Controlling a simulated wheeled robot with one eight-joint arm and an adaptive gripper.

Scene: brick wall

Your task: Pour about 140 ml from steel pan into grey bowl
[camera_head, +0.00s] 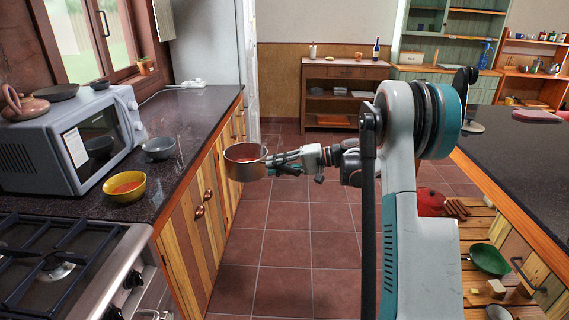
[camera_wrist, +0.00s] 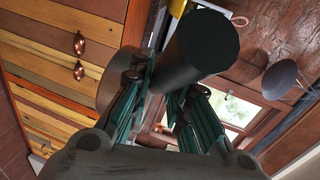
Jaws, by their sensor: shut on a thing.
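The steel pan (camera_head: 236,172) is held out over the floor, just right of the counter's edge. It looks about upright, and red liquid shows inside it. My gripper (camera_head: 283,160) is on its right side, shut on its handle. In the wrist view, the dark round handle (camera_wrist: 205,45) lies between the fingers of my gripper (camera_wrist: 163,98), and part of the pan's grey side (camera_wrist: 113,88) shows behind them. The grey bowl (camera_head: 158,150) stands on the counter, left of the pan and apart from it. Its bottom inside is hard to see.
A yellow bowl (camera_head: 124,196) with red contents stands on the dark counter (camera_head: 195,118), nearer the stove (camera_head: 60,262). A microwave (camera_head: 70,140) stands left of both bowls. A thin rod, perhaps a utensil, is beside the grey bowl. Tiled floor (camera_head: 300,240) lies below the pan.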

